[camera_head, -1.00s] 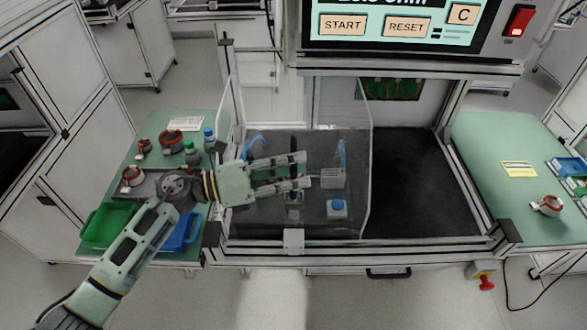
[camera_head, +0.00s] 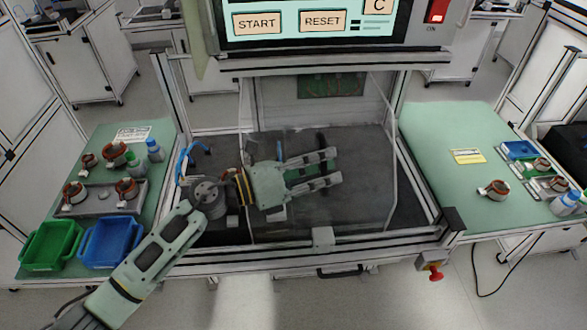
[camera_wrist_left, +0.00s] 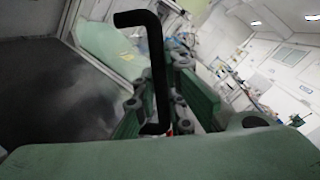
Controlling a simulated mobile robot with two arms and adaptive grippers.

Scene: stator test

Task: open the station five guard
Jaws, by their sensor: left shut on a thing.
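The station guard (camera_head: 372,205) is a clear panel across the front of the station bay. It covers the middle and right of the bay, and the left part is uncovered. Its black bar handle (camera_wrist_left: 157,70) stands between my left fingers in the left wrist view. In the head view, my left gripper (camera_head: 336,168) reaches in from the left in front of the panel and is shut on the handle, which is largely hidden there. A pale block (camera_head: 323,238) sits at the guard's lower edge on the front rail. My right gripper is not in view.
The control screen (camera_head: 310,22) hangs above the bay. The left table holds a green bin (camera_head: 50,245), a blue bin (camera_head: 110,242) and several copper-wound parts. The right table (camera_head: 440,140) holds a yellow label and more parts. A red stop button (camera_head: 435,273) is below right.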

